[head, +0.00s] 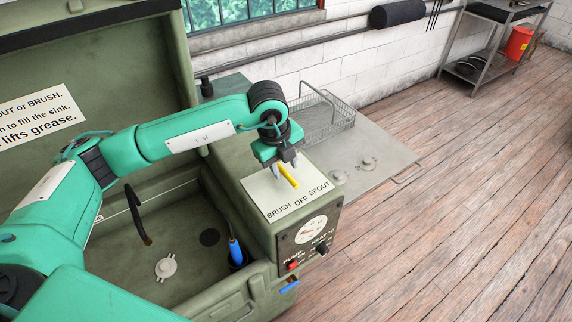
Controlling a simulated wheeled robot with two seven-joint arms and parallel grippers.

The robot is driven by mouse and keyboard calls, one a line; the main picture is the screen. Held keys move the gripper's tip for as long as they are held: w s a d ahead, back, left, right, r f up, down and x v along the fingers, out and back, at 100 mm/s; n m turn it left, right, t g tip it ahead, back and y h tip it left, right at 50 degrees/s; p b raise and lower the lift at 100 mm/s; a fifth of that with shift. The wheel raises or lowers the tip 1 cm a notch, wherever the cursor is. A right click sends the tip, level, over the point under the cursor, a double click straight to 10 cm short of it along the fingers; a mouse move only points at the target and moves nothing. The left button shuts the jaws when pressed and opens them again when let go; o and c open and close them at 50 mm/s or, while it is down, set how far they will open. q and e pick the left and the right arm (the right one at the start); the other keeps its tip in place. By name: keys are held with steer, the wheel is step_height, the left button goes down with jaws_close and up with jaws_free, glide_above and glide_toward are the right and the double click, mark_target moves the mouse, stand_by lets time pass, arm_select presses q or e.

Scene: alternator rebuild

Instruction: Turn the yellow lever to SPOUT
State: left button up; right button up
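The yellow lever (289,177) sits on a white label plate (266,197) on top of the green washer's control box. The plate reads BRUSH, OFF and SPOUT from left to right. The lever's free end points toward the front, roughly at OFF. My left gripper (286,167) points down over the lever's rear end. The gripper hides the lever's pivot. My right gripper is not in view.
The control box front has a dial (311,229), a red switch (292,264) and a black knob (322,249). The sink (190,240) with a black spout (138,215) and a blue brush (236,251) lies left. A grey side shelf (375,145) holds a wire basket (325,118).

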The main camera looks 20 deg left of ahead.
arm_select(q)
steer(key=shift+w+d+f, duration=0.1)
steer(key=shift+f, duration=0.5)
steer(key=shift+w+d+f, duration=0.1)
steer(key=shift+f, duration=0.45)
jaws_close()
steer(key=shift+a, duration=0.1)
